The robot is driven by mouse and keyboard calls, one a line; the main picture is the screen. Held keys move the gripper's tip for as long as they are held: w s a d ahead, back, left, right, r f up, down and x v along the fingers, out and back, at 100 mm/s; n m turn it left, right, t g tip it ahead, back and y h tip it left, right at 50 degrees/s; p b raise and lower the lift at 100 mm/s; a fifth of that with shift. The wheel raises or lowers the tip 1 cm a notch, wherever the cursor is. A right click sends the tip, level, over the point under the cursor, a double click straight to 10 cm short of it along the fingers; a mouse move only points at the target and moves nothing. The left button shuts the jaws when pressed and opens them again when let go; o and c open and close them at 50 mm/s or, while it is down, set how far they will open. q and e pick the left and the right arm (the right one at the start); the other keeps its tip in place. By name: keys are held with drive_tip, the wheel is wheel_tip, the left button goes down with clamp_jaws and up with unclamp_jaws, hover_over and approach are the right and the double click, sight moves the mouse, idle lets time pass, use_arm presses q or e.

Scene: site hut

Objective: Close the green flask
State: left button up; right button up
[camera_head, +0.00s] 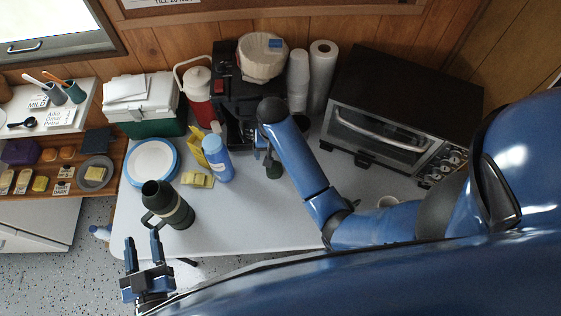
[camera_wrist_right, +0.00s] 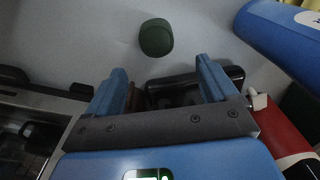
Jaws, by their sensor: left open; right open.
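The green flask (camera_head: 172,208) stands on the grey table near its front left edge, with a handle on its left side. Its top looks open and dark, with no lid on it. A dark green, round lid-like piece (camera_head: 273,170) sits on the table below my right arm; the right wrist view shows it too (camera_wrist_right: 156,37). My left gripper (camera_head: 143,241) is open and empty, just in front of the flask and apart from it. My right gripper (camera_wrist_right: 162,75) is open and empty, with the green piece beyond its fingertips; in the head view my arm mostly hides this gripper.
A blue bottle (camera_head: 217,160), yellow sponge (camera_head: 197,180) and blue-rimmed plate (camera_head: 152,162) lie between flask and green piece or behind the flask. A black coffee machine (camera_head: 226,92), red jug (camera_head: 198,97) and toaster oven (camera_head: 390,110) line the back. The front middle is clear.

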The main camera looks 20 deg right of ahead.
drive_tip(key=shift+w+r+g, duration=0.15)
drive_tip(key=shift+r+g, duration=0.15)
drive_tip(key=shift+r, duration=0.2)
drive_tip(key=shift+f, duration=0.1)
hover_over(274, 167)
drive_tip(key=shift+w+f, duration=0.2)
drive_tip(key=shift+f, duration=2.5)
drive_tip(key=shift+f, duration=0.1)
drive_tip(key=shift+s+f+p, duration=0.2)
drive_tip(key=shift+f+p, duration=0.3)
drive_tip(key=shift+f, duration=2)
